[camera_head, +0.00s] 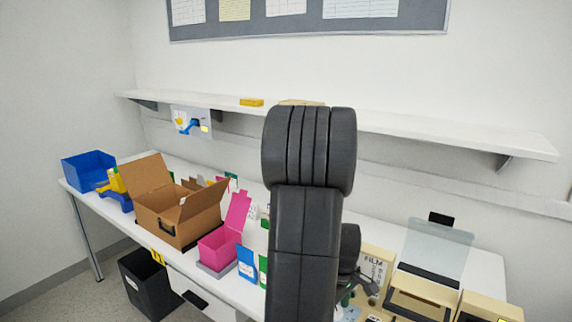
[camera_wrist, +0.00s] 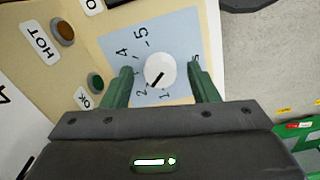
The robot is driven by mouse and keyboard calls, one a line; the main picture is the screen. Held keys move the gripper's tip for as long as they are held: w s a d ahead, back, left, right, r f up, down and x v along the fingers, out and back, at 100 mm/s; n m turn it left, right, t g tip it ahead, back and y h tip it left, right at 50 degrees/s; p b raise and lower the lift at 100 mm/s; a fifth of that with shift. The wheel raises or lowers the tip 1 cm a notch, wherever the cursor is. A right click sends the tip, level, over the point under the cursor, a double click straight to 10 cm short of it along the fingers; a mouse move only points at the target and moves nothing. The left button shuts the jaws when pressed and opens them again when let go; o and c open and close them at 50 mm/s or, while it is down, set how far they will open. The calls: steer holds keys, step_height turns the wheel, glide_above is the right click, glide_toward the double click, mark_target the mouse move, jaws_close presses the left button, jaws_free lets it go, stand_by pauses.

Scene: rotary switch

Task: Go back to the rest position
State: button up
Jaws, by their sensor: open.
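In the wrist view a white round rotary knob (camera_wrist: 160,71) with a dark pointer line sits on a light blue dial plate (camera_wrist: 182,35) with numbers around it. The pointer slants toward the lower left, near the 1 and 2. My gripper (camera_wrist: 160,82) is open, its two green fingers on either side of the knob with gaps between. In the head view my arm stands in front of the table, and my gripper (camera_head: 362,285) shows only partly beside it, near a beige panel (camera_head: 375,265). The knob is not clear there.
Beside the dial are a brown button (camera_wrist: 63,32) labelled HOT and a green one (camera_wrist: 95,81) labelled OK. The white table (camera_head: 95,200) holds a cardboard box (camera_head: 180,222), pink box (camera_head: 218,250), blue bin (camera_head: 88,170) and beige devices. A shelf (camera_head: 420,128) runs above.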

steer(key=m, duration=0.4)
steer(key=shift+m, duration=0.3)
steer(key=m+p, duration=0.1)
steer(key=m, duration=0.4)
steer(key=m+p, duration=0.1)
steer(key=m, duration=0.4)
steer(key=shift+m, duration=0.3)
steer(key=m+p, duration=0.1)
steer(key=m, duration=0.3)
steer(key=shift+m, duration=0.3)
